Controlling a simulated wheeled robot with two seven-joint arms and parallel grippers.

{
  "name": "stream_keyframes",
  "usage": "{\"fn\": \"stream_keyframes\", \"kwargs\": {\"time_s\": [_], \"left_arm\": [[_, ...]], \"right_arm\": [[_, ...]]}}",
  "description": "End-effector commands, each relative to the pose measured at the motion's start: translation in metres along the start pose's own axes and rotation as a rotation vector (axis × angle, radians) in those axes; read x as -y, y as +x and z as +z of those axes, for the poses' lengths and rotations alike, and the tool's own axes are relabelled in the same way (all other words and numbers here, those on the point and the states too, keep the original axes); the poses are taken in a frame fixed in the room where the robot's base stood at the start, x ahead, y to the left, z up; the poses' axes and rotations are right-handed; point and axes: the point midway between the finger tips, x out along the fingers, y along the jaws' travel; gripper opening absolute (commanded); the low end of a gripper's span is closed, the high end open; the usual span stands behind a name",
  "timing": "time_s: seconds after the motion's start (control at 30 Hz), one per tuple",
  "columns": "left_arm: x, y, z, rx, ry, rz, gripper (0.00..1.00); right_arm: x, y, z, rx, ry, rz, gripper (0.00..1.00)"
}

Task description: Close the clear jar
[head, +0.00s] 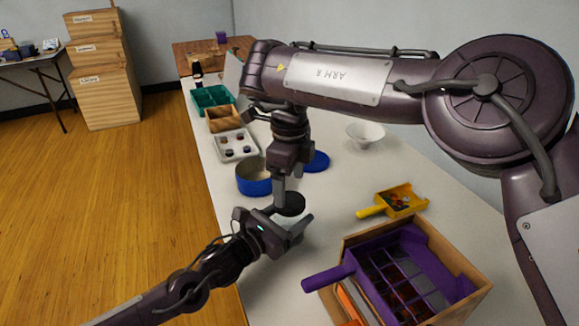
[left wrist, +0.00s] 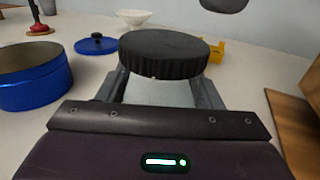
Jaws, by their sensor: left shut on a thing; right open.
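The clear jar (left wrist: 158,93) stands between the fingers of my left gripper (left wrist: 165,90), which is shut on its body. In the head view the left gripper (head: 277,229) hides much of the jar. The black ribbed lid (left wrist: 164,54) lies level over the jar's mouth, and it also shows in the head view (head: 291,205). I cannot tell whether it is screwed down. My right gripper (head: 285,184) is open and points down just above the lid. One of its fingertips shows at the top of the left wrist view (left wrist: 223,4), apart from the lid.
A blue tin (head: 254,183) stands behind the jar, with a blue lid (head: 317,161) beyond it. A white bowl (head: 365,135) and a yellow scoop (head: 372,211) of small pieces are to the right. A wooden box (head: 465,305) holding a purple tray stands in front right.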

Motion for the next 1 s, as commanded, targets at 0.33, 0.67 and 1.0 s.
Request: {"fn": "stream_keyframes", "kwargs": {"time_s": [0.33,0.67,1.0], "left_arm": [[0.0,0.0,0.0,0.0,0.0,0.0,0.0],[0.0,0.0,0.0,0.0,0.0,0.0,0.0],[0.0,0.0,0.0,0.0,0.0,0.0,0.0]], "right_arm": [[-0.001,0.039,0.0,0.0,0.001,0.001,0.8],[0.0,0.042,0.0,0.001,0.0,0.0,0.8],[0.0,0.042,0.0,0.001,0.0,-0.001,0.36]]}}
